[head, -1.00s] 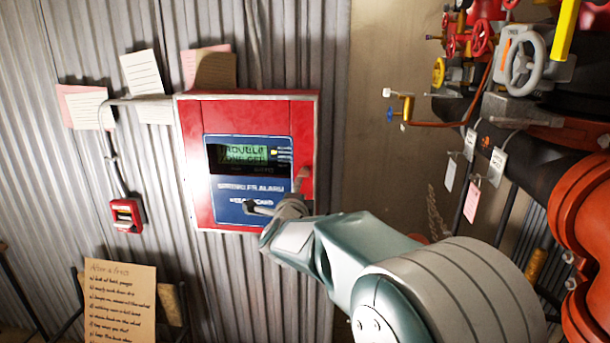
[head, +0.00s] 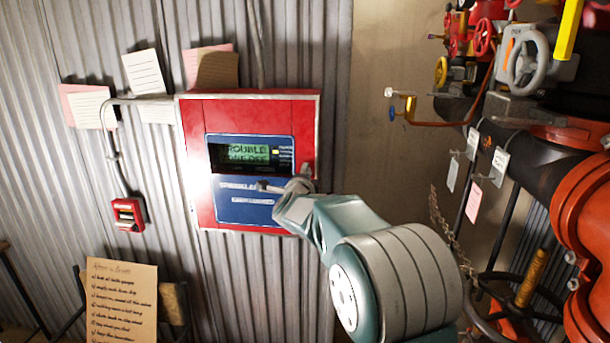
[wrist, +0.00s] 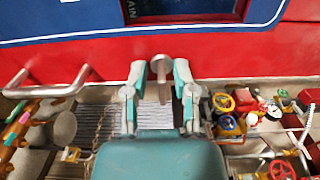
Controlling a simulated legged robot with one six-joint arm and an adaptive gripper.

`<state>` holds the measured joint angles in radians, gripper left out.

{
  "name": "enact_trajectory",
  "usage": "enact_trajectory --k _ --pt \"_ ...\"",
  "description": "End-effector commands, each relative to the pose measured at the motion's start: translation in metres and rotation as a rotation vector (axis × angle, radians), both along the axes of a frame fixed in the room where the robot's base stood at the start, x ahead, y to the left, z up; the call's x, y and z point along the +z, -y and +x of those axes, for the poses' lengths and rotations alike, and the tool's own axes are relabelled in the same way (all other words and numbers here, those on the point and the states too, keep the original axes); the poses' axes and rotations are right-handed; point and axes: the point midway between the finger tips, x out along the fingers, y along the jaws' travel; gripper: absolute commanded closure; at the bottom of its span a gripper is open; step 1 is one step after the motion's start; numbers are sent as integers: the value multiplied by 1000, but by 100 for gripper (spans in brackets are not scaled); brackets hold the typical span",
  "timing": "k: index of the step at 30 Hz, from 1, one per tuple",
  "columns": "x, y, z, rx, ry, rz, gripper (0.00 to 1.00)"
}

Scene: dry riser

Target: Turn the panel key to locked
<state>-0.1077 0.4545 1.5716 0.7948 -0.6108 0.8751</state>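The red alarm panel (head: 196,160) hangs on the corrugated wall, with a dark blue plate (head: 245,213) and a lit green display (head: 243,152) whose first line reads TROUBLE. My gripper (head: 272,187) is in front of the panel's right side, just below the display. In the wrist view my gripper (wrist: 159,78) is open, one finger on each side of a grey-brown key (wrist: 161,68). A gap shows between the key and each finger. The key's turned position is unclear. In the head view my gripper mostly hides it. The panel's red face (wrist: 215,50) also shows in the wrist view.
A grey bar handle (wrist: 45,88) is at the left in the wrist view. A small red box (head: 128,214) and pinned notes (head: 143,72) are left of the panel. Red pipes (head: 585,210) and valves (head: 525,62) crowd the right. Bare wall (head: 385,150) lies between.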

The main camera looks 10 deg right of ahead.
Motion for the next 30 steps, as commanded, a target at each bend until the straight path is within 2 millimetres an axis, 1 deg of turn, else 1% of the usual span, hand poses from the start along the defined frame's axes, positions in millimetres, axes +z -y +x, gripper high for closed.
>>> enact_trajectory --k 11,17,23,30 --pt "-1 0 0 0 -3 -4 100" --pt "-3 0 1 0 -19 -46 100" --pt "-3 0 1 1 -57 -157 100" --pt "-4 0 1 2 -124 -360 100"
